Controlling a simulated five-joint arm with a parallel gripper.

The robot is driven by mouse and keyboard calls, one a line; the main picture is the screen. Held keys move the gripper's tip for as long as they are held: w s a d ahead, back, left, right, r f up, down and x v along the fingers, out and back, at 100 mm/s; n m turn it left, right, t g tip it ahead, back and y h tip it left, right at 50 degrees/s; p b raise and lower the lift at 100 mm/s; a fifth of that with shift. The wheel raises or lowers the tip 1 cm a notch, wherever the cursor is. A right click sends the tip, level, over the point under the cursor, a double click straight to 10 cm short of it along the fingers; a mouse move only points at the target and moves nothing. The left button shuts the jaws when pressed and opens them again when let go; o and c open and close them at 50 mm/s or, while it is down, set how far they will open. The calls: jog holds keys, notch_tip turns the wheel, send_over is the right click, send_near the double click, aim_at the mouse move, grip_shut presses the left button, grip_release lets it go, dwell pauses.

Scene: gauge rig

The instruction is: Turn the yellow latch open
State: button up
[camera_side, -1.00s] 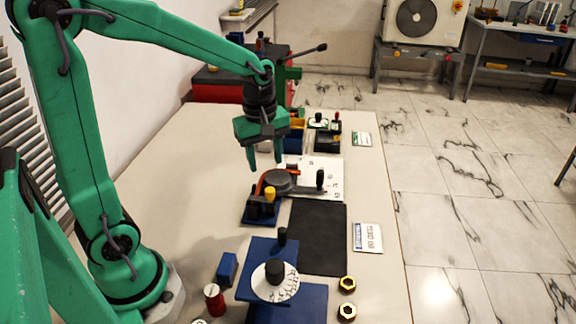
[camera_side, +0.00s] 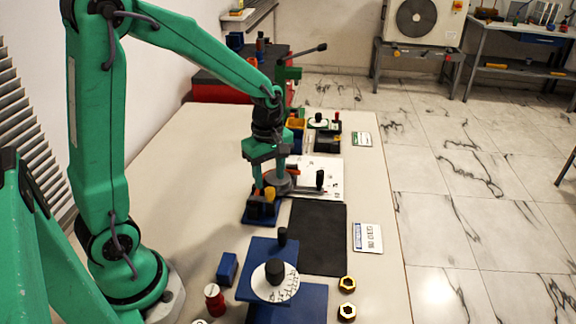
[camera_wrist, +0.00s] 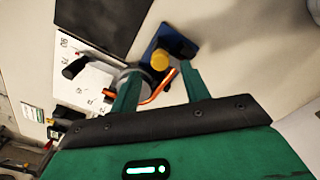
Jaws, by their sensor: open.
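The yellow latch (camera_side: 269,194) is a small yellow knob on a blue base (camera_side: 250,219) near the middle of the table. In the wrist view the yellow latch (camera_wrist: 160,60) shows as a round yellow top on its blue base (camera_wrist: 184,33), just beyond the fingertips. My gripper (camera_side: 268,186) points down over the latch's far side. In the wrist view my gripper (camera_wrist: 160,78) is open, with the latch seen between and past its fingers. Whether the fingers touch the latch cannot be told.
A grey round dial with a black-knobbed arm (camera_side: 319,180) stands beside the latch on a white marked plate (camera_side: 325,165). A black mat (camera_side: 318,238) lies to the front right.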

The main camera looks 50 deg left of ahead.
aim_at(270, 189)
jog(key=shift+f, duration=2)
jog(key=c, duration=1)
